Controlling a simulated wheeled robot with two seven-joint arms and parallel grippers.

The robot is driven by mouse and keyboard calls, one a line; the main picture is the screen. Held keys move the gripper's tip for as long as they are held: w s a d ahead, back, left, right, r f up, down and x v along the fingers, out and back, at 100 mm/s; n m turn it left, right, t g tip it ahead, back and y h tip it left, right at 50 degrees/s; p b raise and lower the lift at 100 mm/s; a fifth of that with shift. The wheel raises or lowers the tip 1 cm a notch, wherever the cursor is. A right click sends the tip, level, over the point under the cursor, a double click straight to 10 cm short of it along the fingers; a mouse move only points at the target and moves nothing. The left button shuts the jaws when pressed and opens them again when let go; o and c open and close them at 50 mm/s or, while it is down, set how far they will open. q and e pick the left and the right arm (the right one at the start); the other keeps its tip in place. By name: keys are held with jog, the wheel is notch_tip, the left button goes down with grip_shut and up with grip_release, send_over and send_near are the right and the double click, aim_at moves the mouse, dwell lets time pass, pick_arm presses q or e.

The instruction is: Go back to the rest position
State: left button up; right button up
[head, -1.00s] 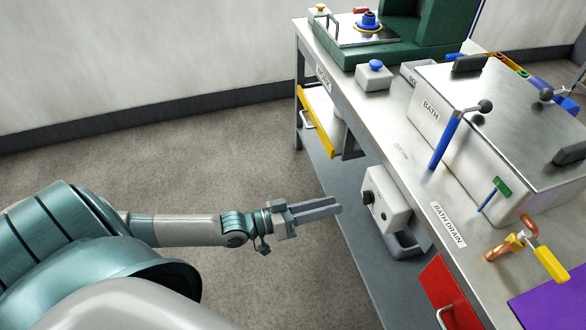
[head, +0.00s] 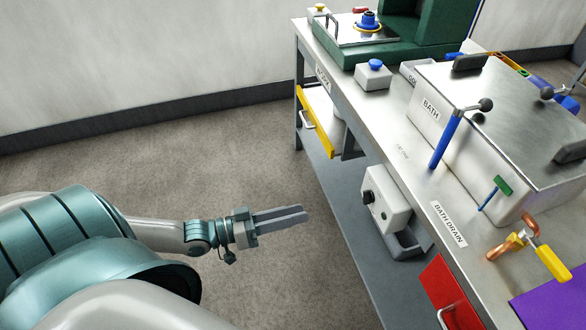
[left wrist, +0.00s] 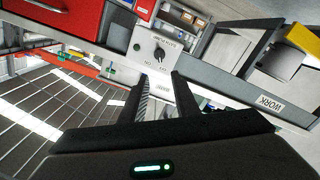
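My left gripper (head: 305,212) is in the head view, left of the bench and over the bare floor. It is empty, with its two fingers parallel and pointing right toward the bench. In the left wrist view the left gripper (left wrist: 160,78) shows a gap between its fingers with nothing held. A control box with a dark knob (left wrist: 160,52) shows beyond the fingertips, apart from them. My right gripper is not in view.
The metal bench (head: 405,150) carries a bath (head: 500,100) with a blue lever (head: 445,142). A white box (head: 386,198) sits below, near a red drawer front (head: 448,290). A yellow-edged drawer (head: 316,122) sticks out. The floor (head: 230,150) around my gripper is clear.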

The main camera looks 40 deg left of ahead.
pick_arm(q)
jog(key=shift+f, duration=0.1)
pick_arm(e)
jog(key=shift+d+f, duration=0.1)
pick_arm(q)
notch_tip(320, 180, down, 23)
jog(key=s+d+g+y+p, duration=0.1)
jog(key=g+y+p, duration=0.2)
jog(key=y, duration=0.4)
jog(key=s+d+f+g+y+p, duration=0.1)
jog(key=s+d+f+g, duration=0.2)
jog(key=s+f, duration=0.4)
jog(key=s+d+f+g+y+p, duration=0.1)
jog(key=s+d+f+g, duration=0.1)
jog(key=s+d+f, duration=0.2)
jog(key=s+f, duration=0.3)
jog(key=f, duration=0.2)
jog(key=shift+s+d+m+g+y, duration=0.3)
jog(key=shift+d+m+g+y, duration=0.05)
jog(key=shift+m+g+y, duration=0.05)
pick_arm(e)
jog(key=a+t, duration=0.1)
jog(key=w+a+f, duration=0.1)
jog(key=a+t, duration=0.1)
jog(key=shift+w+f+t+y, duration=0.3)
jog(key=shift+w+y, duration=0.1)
